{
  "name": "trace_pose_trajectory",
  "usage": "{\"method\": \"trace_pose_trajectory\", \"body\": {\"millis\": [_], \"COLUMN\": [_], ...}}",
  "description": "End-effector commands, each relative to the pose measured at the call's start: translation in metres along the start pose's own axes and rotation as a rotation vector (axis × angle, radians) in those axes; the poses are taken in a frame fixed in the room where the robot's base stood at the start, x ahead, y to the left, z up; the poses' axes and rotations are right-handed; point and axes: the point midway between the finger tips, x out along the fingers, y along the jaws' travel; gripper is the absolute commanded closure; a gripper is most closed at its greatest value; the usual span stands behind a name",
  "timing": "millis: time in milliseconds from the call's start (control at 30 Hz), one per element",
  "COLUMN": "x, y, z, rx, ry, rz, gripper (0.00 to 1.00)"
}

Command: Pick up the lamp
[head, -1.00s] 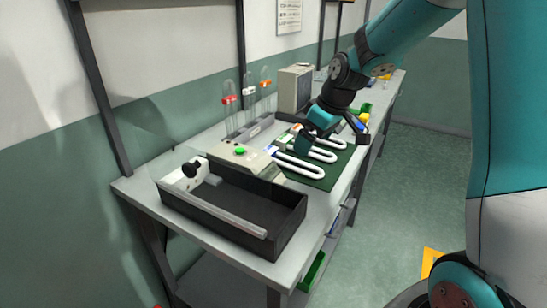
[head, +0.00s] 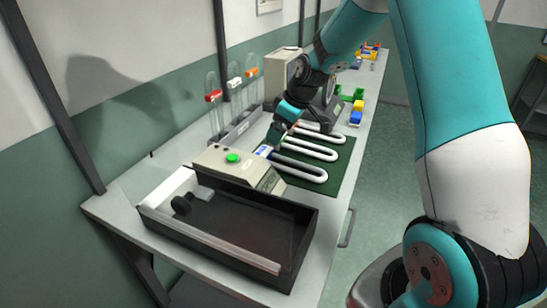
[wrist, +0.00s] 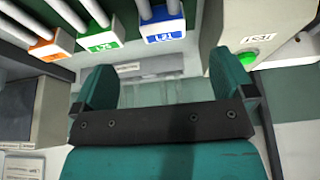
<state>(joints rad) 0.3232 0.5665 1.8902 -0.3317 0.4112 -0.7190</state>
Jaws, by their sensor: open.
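Three white U-shaped lamps lie side by side on a green mat (head: 345,173). The nearest lamp (head: 300,176) is clearest in the head view; the far ones (head: 312,150) are partly behind my arm. In the wrist view their ends show at the top with an orange base (wrist: 52,44), a green base (wrist: 104,40) and a blue base (wrist: 165,36). My gripper (wrist: 163,76) is open, with nothing between its fingers. In the head view my gripper (head: 276,133) hangs near the base ends of the lamps. Its height above them is unclear.
A beige box with a green button (head: 232,158) stands close by the nearest lamp. A black tray (head: 300,240) with a pale bar fills the bench's near end. A rack with clear upright tubes (head: 232,134) stands by the wall. Small coloured bins (head: 356,112) lie farther along.

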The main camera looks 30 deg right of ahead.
Motion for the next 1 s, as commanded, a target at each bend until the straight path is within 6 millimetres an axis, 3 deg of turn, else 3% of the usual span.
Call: {"method": "trace_pose_trajectory", "body": {"millis": [100,233,467,800,1000], "x": [0.026,0.047,0.063,0.106,0.110], "y": [-0.002,0.000,0.001,0.001,0.001], "z": [-0.001,0.000,0.000,0.000,0.001], "rx": [-0.001,0.000,0.001,0.003,0.003], "ry": [-0.003,-0.001,-0.001,0.000,0.001], "rz": [-0.005,-0.002,0.001,0.001,0.003], "gripper": [0.00,0.00,0.00,0.00,0.00]}}
